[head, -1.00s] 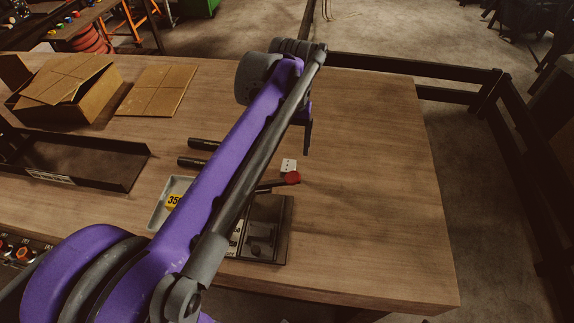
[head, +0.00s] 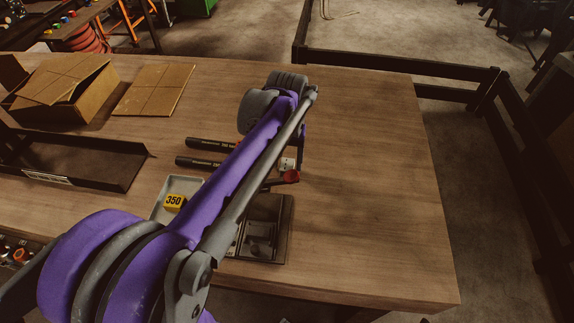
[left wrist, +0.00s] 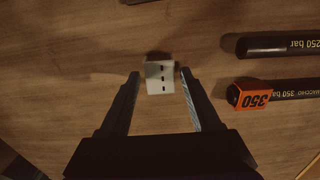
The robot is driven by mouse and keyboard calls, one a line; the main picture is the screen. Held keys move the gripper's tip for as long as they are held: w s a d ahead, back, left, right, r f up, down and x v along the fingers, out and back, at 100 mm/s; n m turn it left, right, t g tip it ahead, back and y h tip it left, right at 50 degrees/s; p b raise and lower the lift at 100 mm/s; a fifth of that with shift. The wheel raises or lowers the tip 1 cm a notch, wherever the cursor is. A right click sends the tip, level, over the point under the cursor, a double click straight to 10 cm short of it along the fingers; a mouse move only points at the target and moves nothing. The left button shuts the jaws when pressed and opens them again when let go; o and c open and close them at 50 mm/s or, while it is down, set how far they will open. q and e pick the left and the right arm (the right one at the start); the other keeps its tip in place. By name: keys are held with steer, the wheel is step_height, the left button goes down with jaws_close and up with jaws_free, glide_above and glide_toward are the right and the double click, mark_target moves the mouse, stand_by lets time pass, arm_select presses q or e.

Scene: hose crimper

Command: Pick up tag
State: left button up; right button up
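An orange tag marked 350 (left wrist: 249,95) sits at the end of a black tube in the left wrist view. A small white block with black dots (head: 286,164) stands on the table; in the left wrist view the block (left wrist: 160,78) appears between my open left fingertips (left wrist: 160,74). I see no contact, and its height relative to the fingers is unclear. The arm mostly hides the left gripper in the head view. My right gripper is out of view.
Black tubes (head: 205,144) lie behind the grey tray. A dark crimping device (head: 262,240) with a red-knobbed lever (head: 291,176) stands nearby. A cardboard box (head: 85,100) and a dark tray (head: 95,172) are at left. The table's right side is clear.

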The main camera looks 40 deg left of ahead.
arm_select(q)
jaws_close()
steer(key=shift+r, duration=0.15)
